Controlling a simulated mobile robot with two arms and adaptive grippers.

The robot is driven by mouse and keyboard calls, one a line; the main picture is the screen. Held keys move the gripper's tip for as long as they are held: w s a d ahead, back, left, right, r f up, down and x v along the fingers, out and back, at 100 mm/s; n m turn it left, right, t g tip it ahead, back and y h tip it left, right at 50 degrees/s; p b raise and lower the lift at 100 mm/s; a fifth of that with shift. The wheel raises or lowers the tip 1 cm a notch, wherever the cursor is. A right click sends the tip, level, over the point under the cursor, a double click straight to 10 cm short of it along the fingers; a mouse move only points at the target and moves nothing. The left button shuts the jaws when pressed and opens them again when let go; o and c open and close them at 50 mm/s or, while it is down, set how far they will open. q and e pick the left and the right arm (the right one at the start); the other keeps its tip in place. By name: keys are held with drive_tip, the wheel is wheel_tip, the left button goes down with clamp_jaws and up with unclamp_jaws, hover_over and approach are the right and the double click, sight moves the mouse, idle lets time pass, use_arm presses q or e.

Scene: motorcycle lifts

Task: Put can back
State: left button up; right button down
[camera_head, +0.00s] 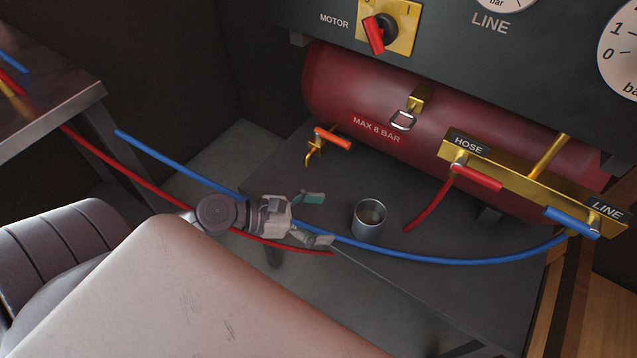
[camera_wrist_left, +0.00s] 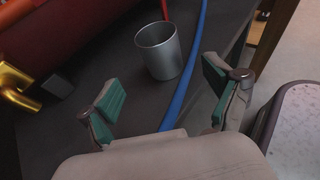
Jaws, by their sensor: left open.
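The can (camera_head: 370,218) is a grey metal cup, open at the top, standing upright on the dark bench under the red tank. It also shows in the left wrist view (camera_wrist_left: 159,51), ahead of the fingers and a little above the midpoint between them. My left gripper (camera_head: 318,218) is open and empty, just left of the can, with its fingers pointing towards it. In the left wrist view its green-padded fingers (camera_wrist_left: 160,98) are spread wide with a gap to the can. My right gripper is not in view.
A blue hose (camera_head: 400,254) and a red hose (camera_head: 430,205) run close to the can. The red tank (camera_head: 350,95) is behind, with a brass tap with an orange handle (camera_head: 333,139). The dark bench (camera_head: 290,170) is bare left of the can.

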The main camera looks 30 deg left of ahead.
use_arm(q)
drive_tip(key=s+d+f+m+g+y, duration=0.4)
drive_tip(key=s+d+m, duration=0.35)
drive_tip(key=m, duration=1.05)
drive_tip(key=s+a+f+m+g+y, duration=0.1)
drive_tip(key=s+a+m+y, duration=0.3)
drive_tip(key=m, duration=0.6)
drive_tip(key=a+g+y, duration=0.1)
drive_tip(key=a+y, duration=0.1)
drive_tip(key=a, duration=0.1)
drive_tip(key=shift+s+f+m, duration=0.15)
drive_tip(key=shift+s+m, duration=0.15)
drive_tip(key=shift+s, duration=0.05)
